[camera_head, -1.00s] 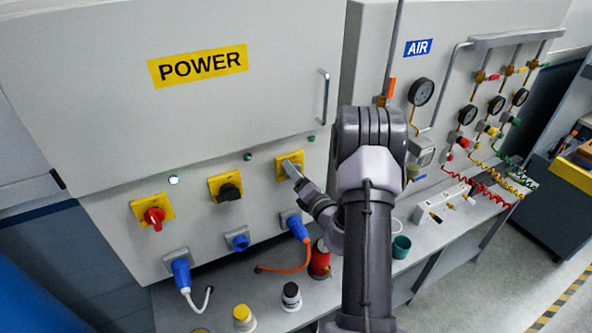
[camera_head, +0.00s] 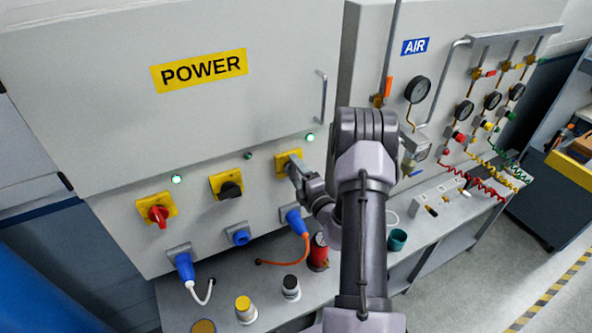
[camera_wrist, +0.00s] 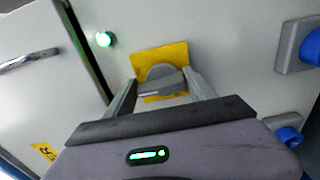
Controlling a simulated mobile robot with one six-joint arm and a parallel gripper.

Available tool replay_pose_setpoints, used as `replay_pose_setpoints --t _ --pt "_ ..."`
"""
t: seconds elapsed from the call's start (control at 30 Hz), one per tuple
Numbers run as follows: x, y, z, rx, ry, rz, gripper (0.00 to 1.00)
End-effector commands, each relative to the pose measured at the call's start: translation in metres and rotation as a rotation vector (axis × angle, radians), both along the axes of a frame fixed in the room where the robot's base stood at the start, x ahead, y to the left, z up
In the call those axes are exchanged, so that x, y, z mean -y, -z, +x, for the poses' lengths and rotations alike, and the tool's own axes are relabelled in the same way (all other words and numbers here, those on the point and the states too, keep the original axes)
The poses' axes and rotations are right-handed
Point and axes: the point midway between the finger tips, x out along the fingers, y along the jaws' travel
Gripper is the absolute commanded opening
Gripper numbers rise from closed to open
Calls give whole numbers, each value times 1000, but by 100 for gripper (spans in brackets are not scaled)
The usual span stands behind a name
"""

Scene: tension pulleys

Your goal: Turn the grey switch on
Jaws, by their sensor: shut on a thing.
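The grey switch sits on a yellow plate (camera_head: 286,157) on the power cabinet, the rightmost of three switches. My gripper (camera_head: 297,168) is at it and hides most of it in the head view. In the wrist view the grey switch (camera_wrist: 162,76) has its handle between my two fingers (camera_wrist: 160,88), which are shut on it. The handle lies nearly crosswise in that view. The lamp (camera_head: 310,137) above the grey switch glows bright green, and this lit lamp also shows in the wrist view (camera_wrist: 104,39).
The red switch (camera_head: 158,214) and black switch (camera_head: 230,190) are to the left. Blue plugs (camera_head: 295,218) and a blue socket (camera_head: 238,238) sit below. The cabinet's door handle (camera_head: 322,96) is above right. A red canister (camera_head: 318,252) stands on the bench.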

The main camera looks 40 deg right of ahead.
Motion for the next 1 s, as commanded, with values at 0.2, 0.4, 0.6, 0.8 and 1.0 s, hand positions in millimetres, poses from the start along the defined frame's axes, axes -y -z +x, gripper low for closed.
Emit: replay_pose_setpoints --t 0.2,0.4,0.6,0.8,1.0 --pt "0 0 0 3 1 14 23" --pt "0 0 0 3 0 14 23" --pt "0 0 0 3 0 14 85" --pt "0 0 0 3 0 13 85" --pt "-2 1 -11 2 1 12 85"
